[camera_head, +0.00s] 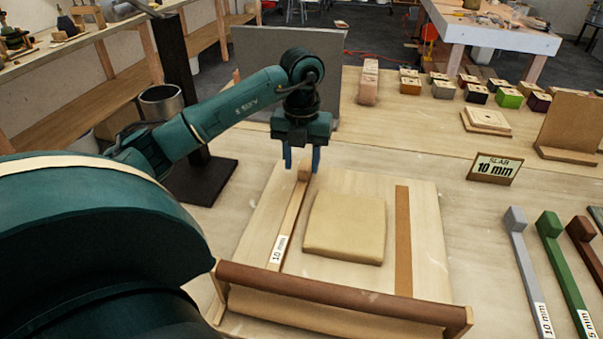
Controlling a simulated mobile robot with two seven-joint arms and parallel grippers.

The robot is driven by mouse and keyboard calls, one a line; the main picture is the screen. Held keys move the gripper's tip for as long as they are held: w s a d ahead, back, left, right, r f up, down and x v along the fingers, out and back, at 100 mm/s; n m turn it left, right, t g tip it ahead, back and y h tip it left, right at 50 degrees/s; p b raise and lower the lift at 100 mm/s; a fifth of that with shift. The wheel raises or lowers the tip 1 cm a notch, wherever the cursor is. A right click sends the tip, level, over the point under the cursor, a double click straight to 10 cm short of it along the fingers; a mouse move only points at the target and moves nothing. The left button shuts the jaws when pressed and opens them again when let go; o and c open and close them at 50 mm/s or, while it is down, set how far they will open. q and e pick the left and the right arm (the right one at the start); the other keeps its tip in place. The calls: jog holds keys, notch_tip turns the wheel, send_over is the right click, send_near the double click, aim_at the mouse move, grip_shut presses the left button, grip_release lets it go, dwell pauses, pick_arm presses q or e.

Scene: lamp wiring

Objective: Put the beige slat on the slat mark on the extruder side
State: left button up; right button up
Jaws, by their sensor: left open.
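The beige slat (291,214), with a "10 mm" label at its near end and a raised block at its far end, lies lengthwise on the left part of the pale board (425,240). This is the side toward the dark stand with a metal cylinder (161,103), which may be the extruder. My left gripper (302,165) is open over the slat's end block, one blue finger on each side. I cannot tell whether they touch. A brown strip (403,240) lies bare on the board's right. My right gripper is out of view.
A beige clay slab (345,227) lies mid-board. A brown roller (340,293) spans the board's near edge. A "SLAB 10 mm" sign (493,169) stands right. Grey (527,272), green (565,270) and brown slats (585,245) lie at far right. Several small blocks line the back.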

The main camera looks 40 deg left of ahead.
pick_arm(q)
notch_tip(320, 180, up, 8)
jog(key=p, duration=0.1)
jog(key=shift+f, duration=0.25)
dwell(0.4)
